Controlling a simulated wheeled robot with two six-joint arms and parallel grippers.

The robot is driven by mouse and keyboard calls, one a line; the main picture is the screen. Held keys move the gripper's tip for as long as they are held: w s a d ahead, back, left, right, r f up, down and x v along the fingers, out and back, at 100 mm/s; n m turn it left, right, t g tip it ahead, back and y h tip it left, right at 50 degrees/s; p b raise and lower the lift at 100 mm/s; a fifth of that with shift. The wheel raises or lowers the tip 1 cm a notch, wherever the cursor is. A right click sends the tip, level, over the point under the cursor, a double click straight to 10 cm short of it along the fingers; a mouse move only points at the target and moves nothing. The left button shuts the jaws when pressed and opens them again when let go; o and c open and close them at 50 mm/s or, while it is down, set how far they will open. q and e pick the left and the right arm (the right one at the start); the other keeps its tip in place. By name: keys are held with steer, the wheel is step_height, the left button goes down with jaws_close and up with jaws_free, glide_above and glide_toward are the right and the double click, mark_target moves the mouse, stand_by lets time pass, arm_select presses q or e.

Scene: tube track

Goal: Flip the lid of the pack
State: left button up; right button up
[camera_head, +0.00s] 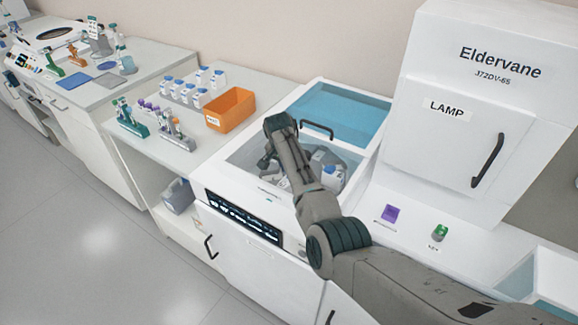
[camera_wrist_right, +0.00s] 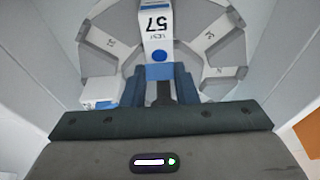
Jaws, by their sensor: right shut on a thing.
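The pack stands among the slots of a grey round rotor (camera_wrist_right: 95,38). In the head view my right arm reaches down into the open tub (camera_head: 238,158) of a white machine, and its fingers are hidden by the arm. I cannot tell how the pack's lid stands. My left gripper is in neither view.
Another white, blue-topped piece (camera_head: 333,174) sits in the tub, right of my arm. A blue see-through cover (camera_head: 343,112) with a dark handle is behind it. An orange bin (camera_head: 231,110) and several bottles stand left; the tall Eldervane cabinet (camera_head: 455,150) stands right.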

steer(key=o, duration=1)
steer(key=shift+b+v, duration=1.45)
steer(key=shift+v, duration=3.95)
